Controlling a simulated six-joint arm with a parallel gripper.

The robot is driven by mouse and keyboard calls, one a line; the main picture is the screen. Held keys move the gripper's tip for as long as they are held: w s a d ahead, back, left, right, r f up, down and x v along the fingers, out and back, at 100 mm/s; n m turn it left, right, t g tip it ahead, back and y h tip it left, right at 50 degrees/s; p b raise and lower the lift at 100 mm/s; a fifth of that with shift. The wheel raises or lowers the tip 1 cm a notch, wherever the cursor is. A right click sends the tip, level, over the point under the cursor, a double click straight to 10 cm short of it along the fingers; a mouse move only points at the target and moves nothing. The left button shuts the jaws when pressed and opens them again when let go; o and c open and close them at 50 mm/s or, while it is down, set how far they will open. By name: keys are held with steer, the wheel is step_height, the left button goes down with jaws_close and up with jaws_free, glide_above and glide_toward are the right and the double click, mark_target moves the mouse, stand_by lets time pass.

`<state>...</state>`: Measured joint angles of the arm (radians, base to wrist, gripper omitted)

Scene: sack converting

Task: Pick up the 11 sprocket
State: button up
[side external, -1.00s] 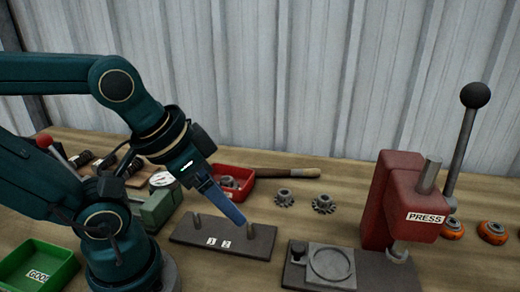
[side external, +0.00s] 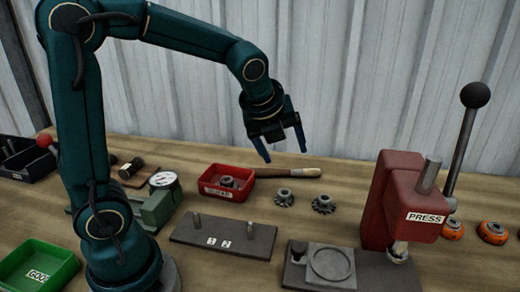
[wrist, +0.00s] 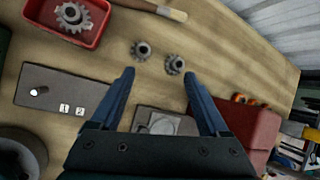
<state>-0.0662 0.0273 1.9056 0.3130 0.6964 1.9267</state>
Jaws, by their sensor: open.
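Two small grey sprockets lie on the wooden bench: a left sprocket (side external: 284,198) and a right sprocket (side external: 323,204). The wrist view shows the left sprocket (wrist: 142,49) and the right sprocket (wrist: 175,64) beyond my fingertips, with bare wood between them. No number is readable on either, so I cannot tell which is the 11. A larger sprocket (wrist: 73,17) lies in the red tray (side external: 246,191). My gripper (side external: 285,155) is open and empty, fingers pointing down, above the bench near the two sprockets. Its spread fingers also show in the wrist view (wrist: 159,73).
A dark plate (side external: 185,234) with two pegs, marked 1 and 2, lies in front of the tray. The red press (side external: 400,205) and its grey base stand at right. A brush (side external: 300,173) lies behind the sprockets. A green tray (side external: 55,252) is at front left.

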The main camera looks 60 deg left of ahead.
steer(key=w+a+f+m+g, duration=0.1)
steer(key=w+a+f+m, duration=0.15)
steer(key=f, duration=0.25)
steer(key=m+g, duration=0.1)
steer(key=g, duration=0.1)
glide_above(284, 191)
steer(key=s+d, duration=0.2)
steer(key=d, duration=0.1)
step_height(284, 191, down, 6)
steer(key=shift+s+a+r, duration=0.1)
steer(key=shift+a, duration=0.05)
steer(key=shift+x, duration=2.65)
steer(key=shift+r, duration=0.1)
jaws_close()
